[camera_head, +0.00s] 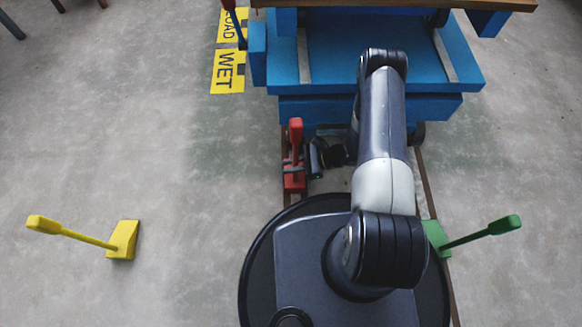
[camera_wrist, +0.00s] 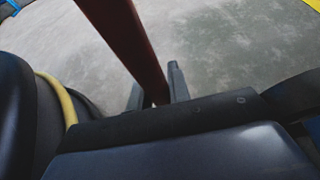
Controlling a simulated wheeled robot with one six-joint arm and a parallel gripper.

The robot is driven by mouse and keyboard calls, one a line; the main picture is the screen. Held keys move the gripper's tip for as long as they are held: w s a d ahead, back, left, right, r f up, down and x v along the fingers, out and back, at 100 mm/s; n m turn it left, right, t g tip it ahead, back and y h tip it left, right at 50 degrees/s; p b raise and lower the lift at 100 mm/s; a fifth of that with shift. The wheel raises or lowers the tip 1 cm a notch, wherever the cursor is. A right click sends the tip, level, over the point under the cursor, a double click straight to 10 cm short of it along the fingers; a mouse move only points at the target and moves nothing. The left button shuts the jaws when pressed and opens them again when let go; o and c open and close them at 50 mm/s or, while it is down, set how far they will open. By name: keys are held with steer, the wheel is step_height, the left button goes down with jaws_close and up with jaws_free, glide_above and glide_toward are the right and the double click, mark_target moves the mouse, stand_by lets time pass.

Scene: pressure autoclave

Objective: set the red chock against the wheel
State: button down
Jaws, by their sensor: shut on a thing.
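The red chock (camera_head: 294,182) is at the left rail, just in front of the blue cart (camera_head: 370,110), with its red handle rising from it. My gripper (camera_head: 293,166) is shut on the handle from the right side. In the wrist view the dark red handle (camera_wrist: 130,45) runs between the two grey fingers (camera_wrist: 155,95). A dark wheel (camera_head: 418,133) shows under the cart's right front. The wheel on the chock's side is not clearly visible, so I cannot tell whether the chock touches it.
A yellow chock (camera_head: 122,240) lies on open floor at left. A green chock (camera_head: 437,238) is at right, partly behind my arm. The left floor is mostly clear.

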steer(key=shift+f, duration=0.45)
steer(key=c, duration=1.3)
jaws_free()
steer(key=p+v, duration=0.2)
steer(key=v, duration=1)
steer(key=shift+p, duration=0.4)
